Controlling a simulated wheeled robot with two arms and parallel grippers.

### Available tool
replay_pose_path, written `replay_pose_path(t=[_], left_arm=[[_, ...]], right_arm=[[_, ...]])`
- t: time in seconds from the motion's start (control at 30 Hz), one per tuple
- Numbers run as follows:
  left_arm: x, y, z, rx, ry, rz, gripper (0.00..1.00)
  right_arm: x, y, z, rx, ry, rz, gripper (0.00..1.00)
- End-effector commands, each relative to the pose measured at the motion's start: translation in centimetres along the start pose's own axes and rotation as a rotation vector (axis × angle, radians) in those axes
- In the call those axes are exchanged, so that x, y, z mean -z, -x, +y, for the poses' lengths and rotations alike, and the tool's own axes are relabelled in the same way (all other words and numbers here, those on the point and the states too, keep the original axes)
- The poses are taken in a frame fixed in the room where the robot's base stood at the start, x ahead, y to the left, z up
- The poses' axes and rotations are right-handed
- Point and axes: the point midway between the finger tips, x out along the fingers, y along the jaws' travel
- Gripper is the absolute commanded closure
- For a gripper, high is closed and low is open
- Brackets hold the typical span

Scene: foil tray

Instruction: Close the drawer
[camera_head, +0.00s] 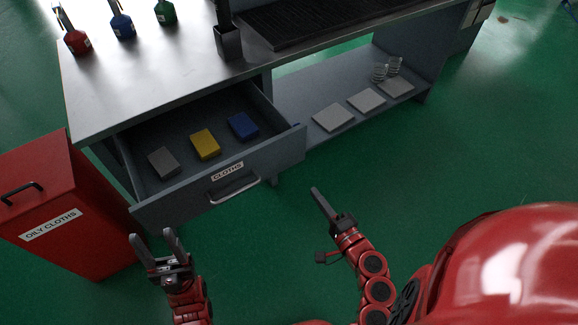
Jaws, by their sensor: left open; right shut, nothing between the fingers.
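The grey drawer (275,158) labelled CLOTHS stands pulled out from under the metal-topped workbench. Its front has a silver bar handle (235,190). Inside lie a grey cloth block (163,163), a yellow one (205,144) and a blue one (243,126). My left gripper (157,244) is open and empty, with its fingers pointing up in the picture, just below the drawer front's left end. My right gripper (320,198) is shut and empty, to the right of the handle and apart from the drawer.
A red OILY CLOTHS bin (75,245) stands close at the drawer's left. The benchtop (165,75) holds red, blue and green bottles, a dark holder and a black mat. A lower shelf (295,95) holds pale flat pads and glasses. Green floor is free at the right.

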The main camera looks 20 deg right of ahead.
Motion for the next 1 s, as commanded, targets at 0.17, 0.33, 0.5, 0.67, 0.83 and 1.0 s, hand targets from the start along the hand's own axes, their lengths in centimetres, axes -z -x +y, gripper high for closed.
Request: replay_pose_path(t=[0.17, 0.33, 0.5, 0.67, 0.83, 1.0], left_arm=[[-0.1, 0.4, 0.0, 0.000, 0.000, 0.000, 0.45], [0.0, -0.2, 0.0, 0.000, 0.000, 0.000, 0.45], [0.2, -1.1, -0.1, 0.000, 0.000, 0.000, 0.45], [0.3, -1.9, -0.1, 0.000, 0.000, 0.000, 0.45], [0.4, -2.5, -0.1, 0.000, 0.000, 0.000, 0.45], [0.5, -2.7, -0.1, 0.000, 0.000, 0.000, 0.45]], right_arm=[[-1.6, 0.0, -1.1, 0.045, -0.009, -0.062, 1.00], [-1.8, -1.4, -1.4, 0.046, -0.006, -0.070, 1.00], [-2.0, -4.6, -1.7, 0.046, -0.008, -0.071, 1.00], [-2.2, -8.1, -1.8, 0.046, -0.009, -0.066, 1.00], [-2.2, -11.2, -1.8, 0.044, -0.008, -0.063, 1.00], [-2.4, -13.1, -1.6, 0.042, -0.009, -0.063, 1.00]])
